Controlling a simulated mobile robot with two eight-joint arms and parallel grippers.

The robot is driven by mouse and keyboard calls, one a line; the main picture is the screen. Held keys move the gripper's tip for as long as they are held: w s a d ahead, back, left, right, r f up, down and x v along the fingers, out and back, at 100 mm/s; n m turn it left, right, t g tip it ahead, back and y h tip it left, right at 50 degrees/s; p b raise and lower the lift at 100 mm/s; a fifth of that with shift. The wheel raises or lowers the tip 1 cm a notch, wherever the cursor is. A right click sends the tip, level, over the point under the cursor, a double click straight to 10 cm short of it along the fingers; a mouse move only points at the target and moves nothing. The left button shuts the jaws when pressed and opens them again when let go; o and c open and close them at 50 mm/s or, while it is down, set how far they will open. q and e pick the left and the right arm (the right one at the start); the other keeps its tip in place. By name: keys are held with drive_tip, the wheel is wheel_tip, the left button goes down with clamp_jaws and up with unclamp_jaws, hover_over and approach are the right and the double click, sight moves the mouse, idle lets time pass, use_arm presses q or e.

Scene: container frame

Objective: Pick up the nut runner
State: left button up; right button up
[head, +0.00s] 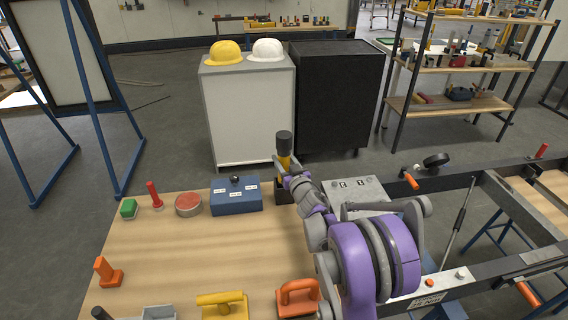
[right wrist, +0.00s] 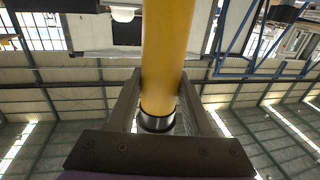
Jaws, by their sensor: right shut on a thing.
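The nut runner (head: 284,145), a yellow tool with a dark grey cylindrical top, stands upright near the far edge of the wooden table. My right gripper (head: 286,172) reaches across the table and is shut on its yellow body. In the right wrist view, the yellow shaft of the nut runner (right wrist: 166,55) runs between both fingers, with a silver and black collar at its lower end. A dark block (head: 286,190) sits just below the tool. My arm partly hides this spot, so I cannot tell whether tool and block touch. My left gripper is not in view.
A grey panel (head: 356,194) lies to the right. Orange (head: 298,297) and yellow (head: 222,306) handled tools lie nearer. The table's middle is clear.

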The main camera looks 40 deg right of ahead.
clamp_jaws()
drive_tip(key=shift+r, duration=0.1)
